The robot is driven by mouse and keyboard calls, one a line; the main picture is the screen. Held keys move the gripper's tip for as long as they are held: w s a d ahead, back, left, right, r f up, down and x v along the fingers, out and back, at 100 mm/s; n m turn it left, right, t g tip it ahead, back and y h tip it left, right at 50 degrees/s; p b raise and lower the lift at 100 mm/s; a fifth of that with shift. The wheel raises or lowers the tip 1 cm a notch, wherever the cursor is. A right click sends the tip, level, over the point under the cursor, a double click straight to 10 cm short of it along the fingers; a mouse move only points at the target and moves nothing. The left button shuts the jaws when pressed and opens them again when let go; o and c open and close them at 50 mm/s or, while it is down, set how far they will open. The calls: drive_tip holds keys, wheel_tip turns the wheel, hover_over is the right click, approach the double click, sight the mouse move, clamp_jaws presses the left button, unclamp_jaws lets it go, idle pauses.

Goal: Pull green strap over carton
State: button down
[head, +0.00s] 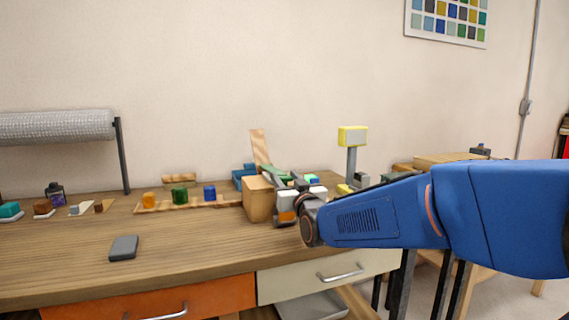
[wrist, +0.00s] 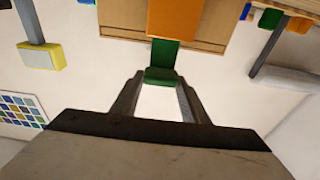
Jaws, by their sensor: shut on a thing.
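The carton (head: 258,199) is a tan box near the right end of the desk; its orange-brown face (wrist: 175,18) shows at the top of the wrist view. The green strap (wrist: 165,52) runs out from the carton to a thicker green tab (wrist: 161,76). My gripper (wrist: 161,80) is shut on that tab, one grey finger on each side. In the head view my gripper (head: 274,178) is just right of and behind the carton, partly hidden by my wrist. A little green shows between the fingers there. The strap's far end is hidden.
A wooden strip with orange, green and blue blocks (head: 180,195) lies left of the carton. Blue blocks (head: 243,177) and an upright board (head: 259,147) stand behind. A yellow-headed post (head: 352,137) stands to the right. The desk front is clear around a grey slab (head: 123,248).

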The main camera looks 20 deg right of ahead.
drive_tip(key=shift+s+f, duration=0.1)
drive_tip(key=shift+f, duration=1.95)
drive_tip(key=c, duration=1)
unclamp_jaws()
drive_tip(key=shift+c, duration=0.2)
drive_tip(key=shift+r, duration=0.15)
